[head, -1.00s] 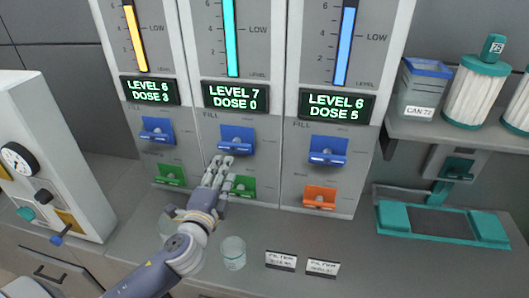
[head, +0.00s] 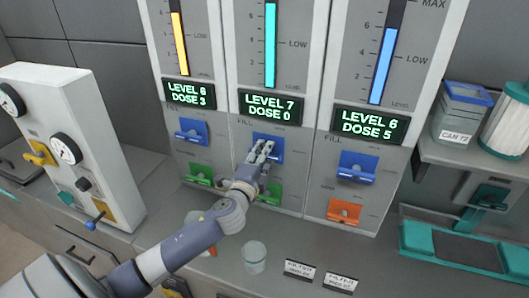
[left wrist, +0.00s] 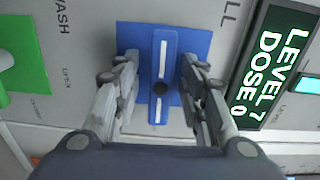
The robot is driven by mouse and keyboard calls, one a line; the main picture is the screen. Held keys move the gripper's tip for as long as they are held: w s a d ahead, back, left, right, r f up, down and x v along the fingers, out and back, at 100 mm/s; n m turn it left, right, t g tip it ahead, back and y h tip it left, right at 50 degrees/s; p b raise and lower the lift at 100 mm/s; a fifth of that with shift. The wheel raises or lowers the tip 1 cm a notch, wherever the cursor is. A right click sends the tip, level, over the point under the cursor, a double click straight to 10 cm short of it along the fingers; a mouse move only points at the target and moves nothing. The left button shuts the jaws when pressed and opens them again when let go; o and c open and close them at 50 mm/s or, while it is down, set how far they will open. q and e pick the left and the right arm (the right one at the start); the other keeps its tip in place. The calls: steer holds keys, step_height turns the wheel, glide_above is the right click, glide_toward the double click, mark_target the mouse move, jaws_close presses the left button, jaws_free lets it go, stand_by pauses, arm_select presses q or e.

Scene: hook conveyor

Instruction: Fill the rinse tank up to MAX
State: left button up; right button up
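The middle tank panel (head: 240,150) has a teal gauge (head: 270,45) and a display (head: 271,106) reading LEVEL 7, DOSE 0. Its blue FILL lever (head: 275,143) is partly covered by my left gripper (head: 261,149). In the left wrist view, my left gripper (left wrist: 158,88) is open, with one finger on each side of that blue lever's handle (left wrist: 160,60). A gap shows between the fingers and the handle. A green lever (head: 270,193) sits below. I cannot read which panel is the rinse tank. My right gripper is not in view.
Panels on both sides have their own levers: a yellow gauge (head: 179,45) at left and a blue gauge (head: 383,65) at right, both LEVEL 6. A clear cup (head: 254,257) stands on the counter near my left arm. A dial cabinet (head: 80,150) stands left.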

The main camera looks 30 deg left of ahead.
arm_select(q)
steer(key=shift+w, duration=0.2)
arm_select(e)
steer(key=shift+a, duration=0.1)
arm_select(q)
jaws_close()
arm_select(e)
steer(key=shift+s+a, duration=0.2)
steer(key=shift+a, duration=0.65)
arm_select(q)
steer(key=shift+f, duration=0.1)
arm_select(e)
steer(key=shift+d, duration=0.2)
